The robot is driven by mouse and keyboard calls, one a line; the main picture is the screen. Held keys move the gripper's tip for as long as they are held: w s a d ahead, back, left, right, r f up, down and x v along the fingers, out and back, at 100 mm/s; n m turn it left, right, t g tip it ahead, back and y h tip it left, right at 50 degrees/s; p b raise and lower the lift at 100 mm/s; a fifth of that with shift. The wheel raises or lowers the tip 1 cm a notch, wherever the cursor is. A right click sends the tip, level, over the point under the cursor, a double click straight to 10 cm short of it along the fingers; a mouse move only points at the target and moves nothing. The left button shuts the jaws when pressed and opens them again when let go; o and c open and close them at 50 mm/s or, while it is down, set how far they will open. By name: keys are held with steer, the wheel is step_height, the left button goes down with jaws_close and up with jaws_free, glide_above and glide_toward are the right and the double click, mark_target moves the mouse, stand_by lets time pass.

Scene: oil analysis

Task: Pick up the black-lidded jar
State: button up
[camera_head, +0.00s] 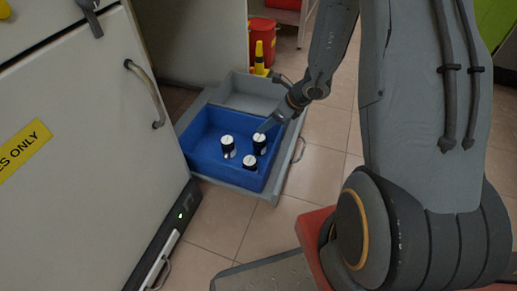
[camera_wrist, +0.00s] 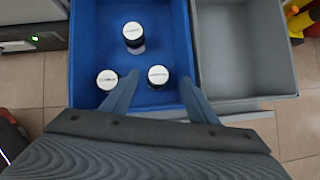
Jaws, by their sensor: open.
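Three dark jars with round white tops stand upright in a blue tray (camera_head: 205,133) inside an open grey drawer. The back right jar (camera_head: 259,139) is closest to my gripper (camera_head: 266,127). In the wrist view this jar (camera_wrist: 158,75) shows between the two open fingers, with its white top in sight; whether they are around it or above it I cannot tell. The front jar (camera_head: 249,161) is just left of the left finger in the wrist view (camera_wrist: 107,80). The left jar (camera_head: 227,141) stands apart, higher in the wrist view (camera_wrist: 132,32). Lid rims look dark; small labels are unreadable.
An empty grey compartment (camera_head: 246,97) lies behind the blue tray. A white cabinet (camera_head: 80,130) with a handle stands close on the left. A red bin (camera_head: 262,37) and a yellow-and-black object (camera_head: 259,58) are behind.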

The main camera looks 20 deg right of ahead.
mark_target(259, 143)
step_height(259, 143, down, 8)
steer(key=b, duration=0.4)
steer(key=b+x, duration=0.4)
steer(key=x, duration=0.3)
steer(key=shift+w+f, duration=0.1)
steer(key=shift+f, duration=0.1)
steer(key=shift+r, duration=0.1)
steer(key=shift+c, duration=0.5)
steer(key=c, duration=0.8)
